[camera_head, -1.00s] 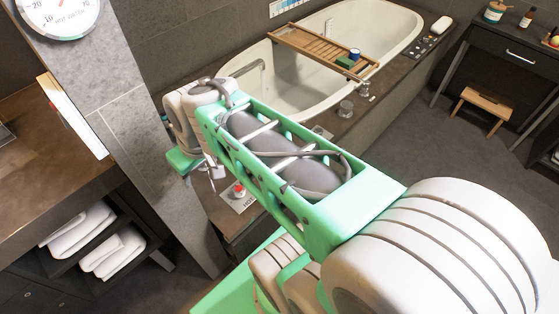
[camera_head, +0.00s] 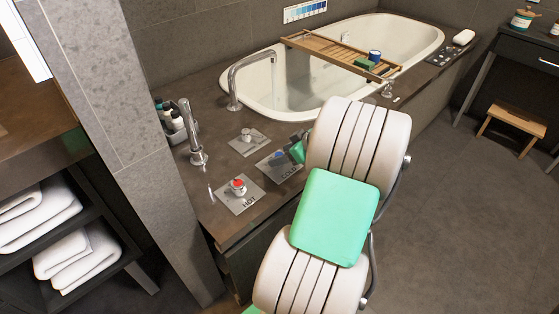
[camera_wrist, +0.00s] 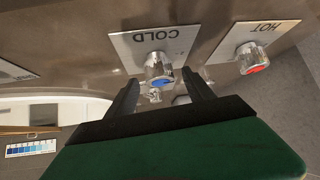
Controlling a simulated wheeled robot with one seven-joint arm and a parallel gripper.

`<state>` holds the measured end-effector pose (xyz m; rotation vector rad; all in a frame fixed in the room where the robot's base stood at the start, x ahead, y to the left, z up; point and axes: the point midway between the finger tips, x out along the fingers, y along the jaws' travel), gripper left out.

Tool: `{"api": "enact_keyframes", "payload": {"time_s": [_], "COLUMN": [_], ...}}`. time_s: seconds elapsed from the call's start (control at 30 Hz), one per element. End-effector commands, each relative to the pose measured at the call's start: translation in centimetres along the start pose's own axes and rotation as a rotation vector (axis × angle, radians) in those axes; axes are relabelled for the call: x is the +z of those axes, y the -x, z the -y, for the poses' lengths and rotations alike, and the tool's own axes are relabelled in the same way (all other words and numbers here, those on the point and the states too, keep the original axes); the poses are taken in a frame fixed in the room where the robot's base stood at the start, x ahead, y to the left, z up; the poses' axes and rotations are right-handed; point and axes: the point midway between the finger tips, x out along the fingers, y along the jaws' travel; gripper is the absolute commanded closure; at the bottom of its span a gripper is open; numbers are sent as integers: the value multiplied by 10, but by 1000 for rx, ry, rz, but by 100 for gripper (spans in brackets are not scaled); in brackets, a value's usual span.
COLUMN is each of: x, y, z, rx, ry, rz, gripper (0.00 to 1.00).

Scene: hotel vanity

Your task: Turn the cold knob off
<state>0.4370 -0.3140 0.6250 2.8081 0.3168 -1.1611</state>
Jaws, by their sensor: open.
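The cold knob is a clear and chrome knob with a blue cap (camera_wrist: 158,72) on a metal plate marked COLD (camera_wrist: 128,48) in the wrist view. In the head view the blue cap (camera_head: 279,155) shows just left of my arm, which partly hides its plate. My gripper (camera_wrist: 163,92) is open in the wrist view, with a dark finger on each side of the knob's position. I cannot tell whether either finger touches it. In the head view the fingers are mostly hidden by my arm.
The hot knob with a red cap (camera_head: 238,187) stands close beside the cold one, left in the head view. Another chrome knob (camera_head: 246,135), a chrome spout (camera_head: 190,135) and a tall tub faucet (camera_head: 236,85) stand nearby. The bathtub (camera_head: 300,95) lies behind, crossed by a wooden tray (camera_head: 340,52).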

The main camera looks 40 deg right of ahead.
Motion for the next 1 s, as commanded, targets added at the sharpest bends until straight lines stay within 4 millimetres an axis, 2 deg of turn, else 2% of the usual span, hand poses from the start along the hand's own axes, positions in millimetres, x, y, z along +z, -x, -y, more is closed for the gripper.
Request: {"api": "enact_keyframes", "payload": {"time_s": [0.03, 0.1, 0.4, 1.0], "x": [1, 1, 0, 0], "y": [-9, -15, -17, -17], "z": [1, 1, 0, 0], "rx": [-3, -2, 0, 0], "ry": [1, 1, -1, -1], "rz": [1, 0, 1, 1], "gripper": [39, 39, 41, 90]}}
